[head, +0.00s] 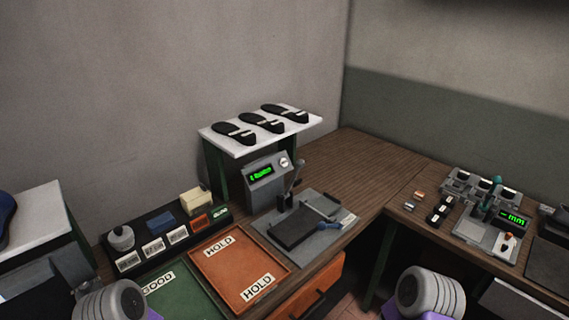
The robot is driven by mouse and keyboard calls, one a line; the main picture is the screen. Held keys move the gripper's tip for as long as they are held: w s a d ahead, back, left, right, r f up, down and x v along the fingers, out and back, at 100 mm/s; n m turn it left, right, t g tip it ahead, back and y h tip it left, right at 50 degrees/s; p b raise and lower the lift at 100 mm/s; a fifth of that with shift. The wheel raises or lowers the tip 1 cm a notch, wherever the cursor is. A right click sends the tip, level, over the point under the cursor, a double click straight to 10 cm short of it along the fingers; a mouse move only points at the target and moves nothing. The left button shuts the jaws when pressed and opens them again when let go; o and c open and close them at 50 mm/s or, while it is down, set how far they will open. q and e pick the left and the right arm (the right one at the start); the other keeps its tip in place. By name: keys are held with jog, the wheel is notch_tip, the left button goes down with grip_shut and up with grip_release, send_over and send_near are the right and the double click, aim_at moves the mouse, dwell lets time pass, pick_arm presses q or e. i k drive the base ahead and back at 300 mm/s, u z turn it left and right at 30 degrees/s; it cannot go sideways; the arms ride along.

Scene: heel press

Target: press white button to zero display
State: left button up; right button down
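A grey display box (267,182) stands on the wooden bench in the middle of the head view, behind a small press. Its green display (261,173) is lit, but its text is too small to read surely. A round white button (284,162) sits at the upper right of the box's front face. Nothing covers the button. Grey ribbed parts of my arms show at the bottom left and bottom right, well apart from the box. Neither gripper's fingers are in view.
The press (303,224) with a lever stands before the box. A white shelf (257,145) with black soles rises behind it. An orange HOLD tray (238,266) and green GOOD tray (184,298) lie left. A second device with a green "mm" display (513,219) stands right.

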aim_at(283, 162)
jog(key=k, duration=1.35)
jog(key=z, duration=0.4)
jog(key=i, duration=0.5)
jog(key=z, duration=0.9)
jog(key=i, duration=1.15)
jog(key=u, duration=0.95)
jog(key=i, duration=0.65)
jog(key=u, duration=0.55)
